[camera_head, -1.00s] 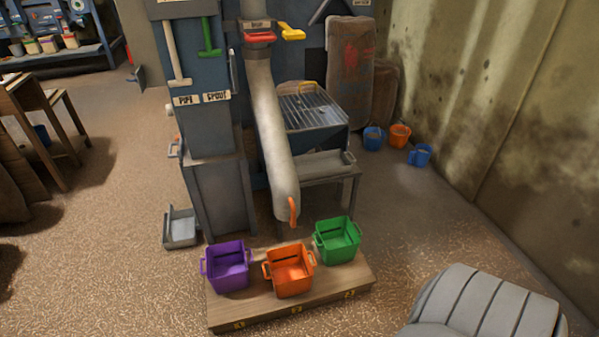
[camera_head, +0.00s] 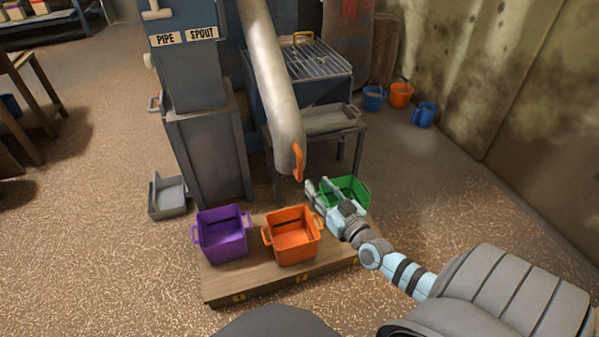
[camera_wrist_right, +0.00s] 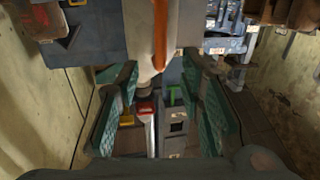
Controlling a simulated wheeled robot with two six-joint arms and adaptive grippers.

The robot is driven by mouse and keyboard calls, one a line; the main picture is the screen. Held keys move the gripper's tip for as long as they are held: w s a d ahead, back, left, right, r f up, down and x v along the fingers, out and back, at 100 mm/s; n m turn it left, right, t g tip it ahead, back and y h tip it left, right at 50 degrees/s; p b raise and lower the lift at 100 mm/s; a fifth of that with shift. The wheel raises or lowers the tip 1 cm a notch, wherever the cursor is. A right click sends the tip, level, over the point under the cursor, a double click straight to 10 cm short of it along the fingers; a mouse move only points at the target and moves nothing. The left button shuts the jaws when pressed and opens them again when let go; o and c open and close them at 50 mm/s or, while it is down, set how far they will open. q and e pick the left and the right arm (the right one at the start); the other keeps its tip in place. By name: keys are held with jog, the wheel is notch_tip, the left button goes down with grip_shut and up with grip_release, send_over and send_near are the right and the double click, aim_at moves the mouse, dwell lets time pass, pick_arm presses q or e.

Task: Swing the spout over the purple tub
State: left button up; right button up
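The grey spout (camera_head: 272,90) hangs down from the machine. Its lower end, with an orange handle (camera_head: 298,162), is above and behind the gap between the orange tub (camera_head: 292,250) and the green tub (camera_head: 358,187). The purple tub (camera_head: 224,250) stands at the left of the row. My right gripper (camera_head: 312,188) is just below and right of the handle, in front of the green tub and partly hiding it. In the right wrist view the gripper (camera_wrist_right: 160,105) has its fingers apart, with the orange handle (camera_wrist_right: 161,35) ahead between them, not clasped. My left gripper is not in view.
The tubs stand on a low wooden platform (camera_head: 230,282). A grated hopper (camera_head: 315,62) and a small table with a tray (camera_head: 330,120) are behind the spout. A grey bin (camera_head: 168,195) lies left. Blue and orange buckets (camera_head: 401,95) stand by the right wall.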

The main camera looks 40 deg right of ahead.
aim_at(301, 168)
jog(key=w+b, duration=0.1)
jog(key=w, duration=0.1)
jog(key=w+b, duration=0.1)
jog(key=w, duration=0.2)
jog(key=w+d+b, duration=0.1)
jog(key=w, duration=0.1)
jog(key=shift+w+f, duration=0.25)
jog(key=shift+f, duration=0.05)
jog(key=shift+w+d+b, duration=0.15)
jog(key=shift+w+b, duration=0.3)
jog(key=shift+w, duration=0.75)
jog(key=shift+w+r, duration=0.15)
jog(key=shift+w, duration=0.15)
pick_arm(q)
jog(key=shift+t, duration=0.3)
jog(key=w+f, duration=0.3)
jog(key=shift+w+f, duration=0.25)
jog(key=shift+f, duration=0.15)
pick_arm(e)
jog(key=shift+r, duration=0.1)
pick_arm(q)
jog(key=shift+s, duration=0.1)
pick_arm(e)
grip_shut()
